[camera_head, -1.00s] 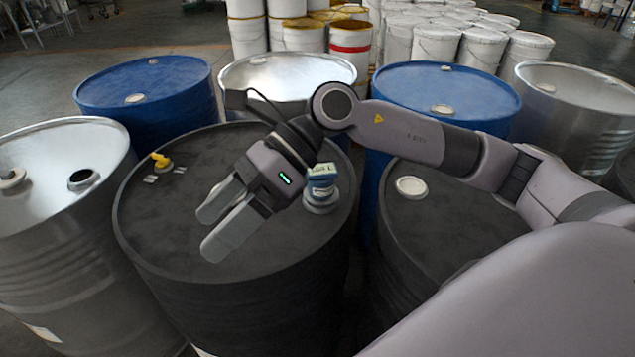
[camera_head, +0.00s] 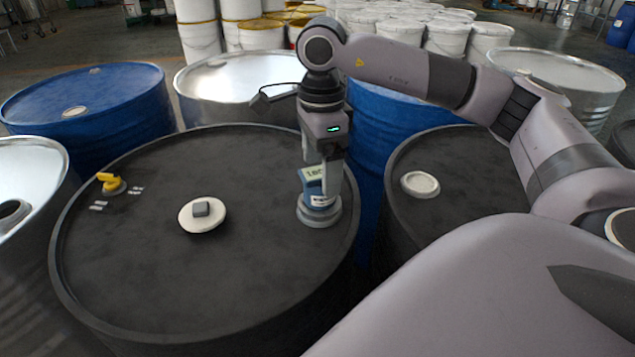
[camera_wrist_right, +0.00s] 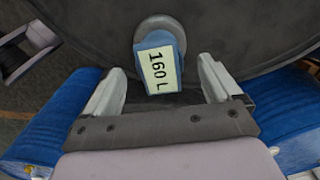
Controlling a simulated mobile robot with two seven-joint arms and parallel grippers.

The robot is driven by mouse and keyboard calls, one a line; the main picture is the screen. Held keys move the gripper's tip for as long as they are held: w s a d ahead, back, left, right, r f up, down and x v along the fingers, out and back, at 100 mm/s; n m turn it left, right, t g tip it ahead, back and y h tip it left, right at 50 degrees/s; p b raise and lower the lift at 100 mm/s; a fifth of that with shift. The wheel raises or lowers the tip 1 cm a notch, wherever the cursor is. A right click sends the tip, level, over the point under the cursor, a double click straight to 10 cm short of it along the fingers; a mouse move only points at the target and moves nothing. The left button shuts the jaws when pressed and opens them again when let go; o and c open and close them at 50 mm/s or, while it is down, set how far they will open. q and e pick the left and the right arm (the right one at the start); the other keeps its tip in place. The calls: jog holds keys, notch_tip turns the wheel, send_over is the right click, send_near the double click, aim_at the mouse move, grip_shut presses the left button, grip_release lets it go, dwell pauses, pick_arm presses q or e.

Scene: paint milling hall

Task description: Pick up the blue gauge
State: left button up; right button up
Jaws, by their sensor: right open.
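The blue gauge (camera_head: 314,189) stands on a round grey base near the right rim of the dark drum's lid (camera_head: 150,260). Its pale display reads "160 L" in the right wrist view, where the gauge (camera_wrist_right: 158,68) lies ahead of and between the open fingers. My right gripper (camera_head: 325,170) points down right at the gauge; in the wrist view the gripper (camera_wrist_right: 160,90) is open and empty, with a finger to each side and no visible contact. In the head view its fingers partly overlap the gauge. My left gripper is not in view.
On the same lid are a white round cap (camera_head: 203,216) with a grey knob and a yellow valve (camera_head: 110,183). Another dark drum with a white cap (camera_head: 420,184) stands close at right. Blue (camera_head: 90,105) and metal drums stand behind.

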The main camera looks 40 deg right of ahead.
notch_tip(320, 180, down, 4)
jog(key=shift+f, duration=0.1)
jog(key=shift+a, duration=0.1)
jog(key=c, duration=1.4)
jog(key=shift+o, duration=0.2)
jog(key=shift+r, duration=0.25)
jog(key=shift+r, duration=0.3)
notch_tip(320, 180, up, 12)
jog(key=p, duration=0.1)
notch_tip(320, 180, up, 13)
jog(key=p, duration=0.9)
send_over(320, 172)
jog(key=shift+r, duration=2.6)
